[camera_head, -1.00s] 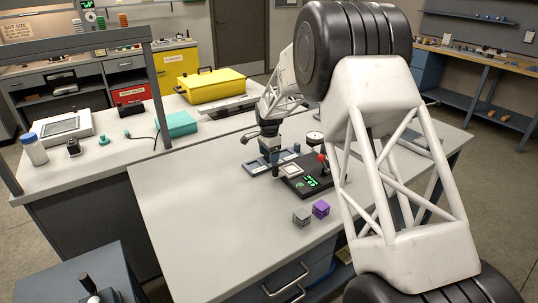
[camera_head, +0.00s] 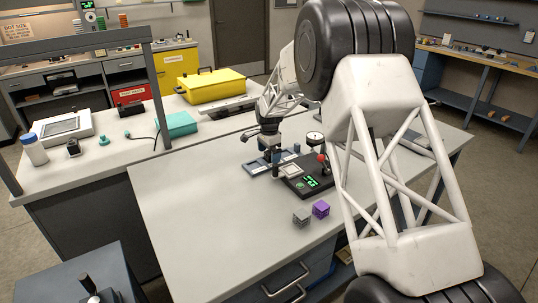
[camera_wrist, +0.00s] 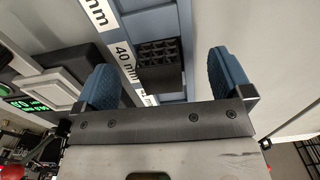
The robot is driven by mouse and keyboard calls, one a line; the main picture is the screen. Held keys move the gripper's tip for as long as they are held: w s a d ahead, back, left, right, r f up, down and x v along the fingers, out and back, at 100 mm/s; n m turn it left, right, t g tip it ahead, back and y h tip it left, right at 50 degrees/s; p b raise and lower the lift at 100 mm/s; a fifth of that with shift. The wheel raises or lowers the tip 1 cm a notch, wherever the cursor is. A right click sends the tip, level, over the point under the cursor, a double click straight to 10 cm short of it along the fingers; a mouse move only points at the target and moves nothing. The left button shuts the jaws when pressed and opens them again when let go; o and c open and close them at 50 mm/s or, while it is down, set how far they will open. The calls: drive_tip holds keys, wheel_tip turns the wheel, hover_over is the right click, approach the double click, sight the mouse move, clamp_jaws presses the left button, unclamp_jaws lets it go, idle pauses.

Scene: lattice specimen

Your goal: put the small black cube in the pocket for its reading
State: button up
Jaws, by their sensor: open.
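The small black cube (camera_wrist: 160,54) has a lattice face and shows in the wrist view between my fingers. It is at a pocket of the blue tray (camera_wrist: 186,30), beside the "40 mm" label; I cannot tell how deep it sits. My gripper (camera_wrist: 166,80) is open, with one blue fingertip on each side of the cube and gaps between. In the head view my gripper (camera_head: 270,154) is low over the blue tray (camera_head: 256,170), and the cube cannot be made out there.
A black gauge unit (camera_head: 299,189) with a green display and a dial stands right of the tray. A grey cube (camera_head: 302,217) and a purple cube (camera_head: 321,209) sit nearer the front. The table's (camera_head: 200,210) left part is clear.

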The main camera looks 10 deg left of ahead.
sight(269, 152)
drive_tip(key=shift+r, duration=2)
drive_tip(key=shift+r, duration=0.15)
wheel_tip(269, 152, up, 8)
drive_tip(key=shift+f, duration=0.2)
